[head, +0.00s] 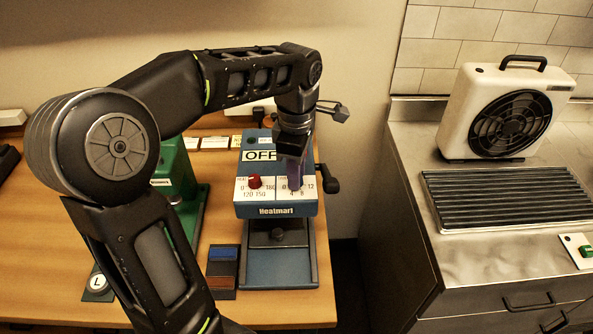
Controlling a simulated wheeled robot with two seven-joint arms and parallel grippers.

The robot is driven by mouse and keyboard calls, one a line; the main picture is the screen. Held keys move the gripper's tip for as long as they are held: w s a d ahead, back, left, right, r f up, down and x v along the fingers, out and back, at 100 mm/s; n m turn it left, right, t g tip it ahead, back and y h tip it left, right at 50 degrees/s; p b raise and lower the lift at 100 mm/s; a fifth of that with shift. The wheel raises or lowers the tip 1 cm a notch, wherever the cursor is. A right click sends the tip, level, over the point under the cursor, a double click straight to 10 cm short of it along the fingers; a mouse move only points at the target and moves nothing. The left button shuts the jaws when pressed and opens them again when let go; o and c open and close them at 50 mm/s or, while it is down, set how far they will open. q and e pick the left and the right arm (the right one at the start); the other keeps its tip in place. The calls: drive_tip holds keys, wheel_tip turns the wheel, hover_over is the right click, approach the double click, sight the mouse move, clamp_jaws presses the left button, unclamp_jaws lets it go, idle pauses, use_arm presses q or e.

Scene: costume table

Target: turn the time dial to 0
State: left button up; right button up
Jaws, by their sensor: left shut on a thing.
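The blue heat press (278,210), labelled Heatmart, stands on the wooden table with an OFF display on top. Its white front panel (264,189) has a red dial (254,182) on the left with numbers such as 0, 120, 150 and 180. The right dial's scale shows 4, 8 and 12. My left gripper (295,184) points down over this right dial and is shut on it. The gripper hides the dial and its pointer, so its setting cannot be read. My right gripper is not in view.
A green machine (176,180) stands left of the press, behind my left arm. A blue and a brown block (222,267) lie at its front left. A black handle (327,180) sticks out at its right. A fan (507,110) stands on the steel counter.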

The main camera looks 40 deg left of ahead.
use_arm(q)
drive_tip(key=shift+m, duration=0.5)
clamp_jaws()
drive_tip(key=m, duration=0.4)
drive_tip(key=shift+b, duration=0.4)
drive_tip(key=m, duration=0.5)
drive_tip(key=o, duration=1)
unclamp_jaws()
